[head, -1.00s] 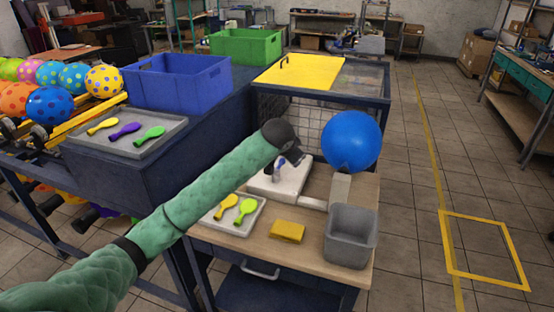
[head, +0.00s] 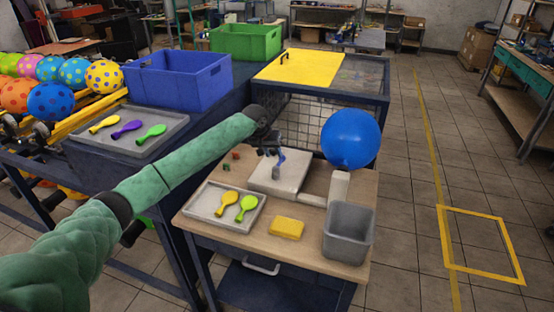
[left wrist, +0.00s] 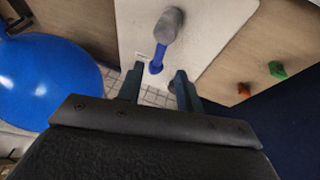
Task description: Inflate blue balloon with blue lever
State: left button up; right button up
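The blue balloon (head: 350,138) is round and full above the light block (head: 339,187) at the right of the wooden workbench. It also fills the left of the left wrist view (left wrist: 45,80). The blue lever (head: 281,158) stands on a white plate (head: 272,181); in the left wrist view the lever (left wrist: 159,56) shows a grey knob. My left gripper (head: 272,143) is by the far edge of that plate. In the left wrist view its fingers (left wrist: 158,82) are apart and empty, with the lever just beyond their gap. My right gripper is out of view.
A tray (head: 218,215) with yellow and green balloons, a yellow sponge-like block (head: 286,227) and a grey bin (head: 347,233) are on the bench. Small red and green pieces lie left of the plate. A wire cage with a yellow lid (head: 300,68) stands behind.

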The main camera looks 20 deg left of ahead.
aim_at(279, 166)
pick_arm(q)
jog(key=shift+p+x, duration=0.95)
jog(key=shift+x, duration=1.95)
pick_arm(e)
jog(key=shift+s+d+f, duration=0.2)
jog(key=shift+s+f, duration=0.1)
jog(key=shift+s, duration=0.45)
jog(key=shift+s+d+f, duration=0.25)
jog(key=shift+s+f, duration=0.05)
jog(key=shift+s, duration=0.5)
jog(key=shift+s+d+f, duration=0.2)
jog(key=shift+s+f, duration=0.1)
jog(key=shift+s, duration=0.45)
pick_arm(q)
grip_shut()
